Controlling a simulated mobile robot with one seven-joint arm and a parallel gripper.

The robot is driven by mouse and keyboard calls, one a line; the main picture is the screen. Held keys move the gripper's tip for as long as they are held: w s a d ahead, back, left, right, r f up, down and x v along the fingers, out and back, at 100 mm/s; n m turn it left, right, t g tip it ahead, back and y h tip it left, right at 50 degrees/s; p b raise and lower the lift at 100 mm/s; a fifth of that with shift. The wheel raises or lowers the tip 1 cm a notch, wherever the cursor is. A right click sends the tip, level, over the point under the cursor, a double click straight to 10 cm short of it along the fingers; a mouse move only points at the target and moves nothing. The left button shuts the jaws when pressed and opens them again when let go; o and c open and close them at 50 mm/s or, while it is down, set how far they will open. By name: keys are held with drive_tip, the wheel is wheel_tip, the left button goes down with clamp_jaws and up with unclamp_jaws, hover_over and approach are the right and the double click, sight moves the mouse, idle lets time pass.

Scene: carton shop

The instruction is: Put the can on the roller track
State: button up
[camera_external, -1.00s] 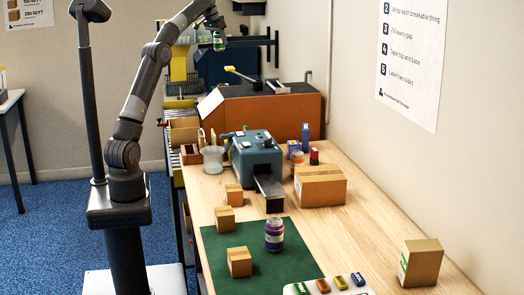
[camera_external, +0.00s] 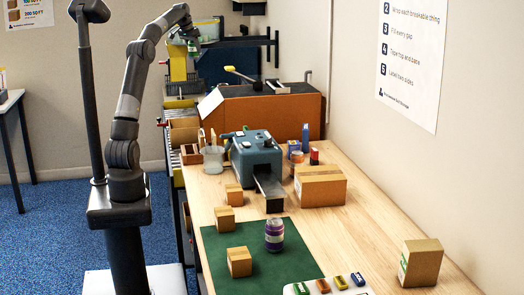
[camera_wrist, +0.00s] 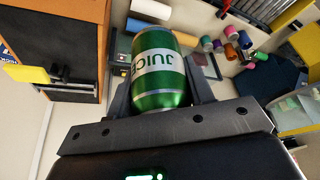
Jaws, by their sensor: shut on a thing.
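The can is green with a white label reading JUICE; it fills the middle of the wrist view (camera_wrist: 158,72). My gripper (camera_wrist: 160,92) is shut on it, one finger on each side. In the external view my gripper (camera_external: 191,40) is high at the back left, well above the bench's far end. The can is small and hard to make out there. The roller track (camera_external: 175,165) seems to be the strip of metal rollers along the bench's left side, below my arm. Part of it is hidden by cartons and bins.
A brown box machine (camera_external: 265,118) and a blue tape machine (camera_external: 255,155) stand on the bench. Small cartons (camera_external: 239,262) and a purple jar (camera_external: 274,236) are on the green mat (camera_external: 285,270). A yellow stand (camera_external: 178,68) is near my gripper.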

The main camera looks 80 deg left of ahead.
wheel_tip(320, 180, down, 49)
idle(0.3)
drive_tip(key=shift+f, duration=0.1)
drive_tip(key=o, duration=0.9)
drive_tip(key=v, duration=1.2)
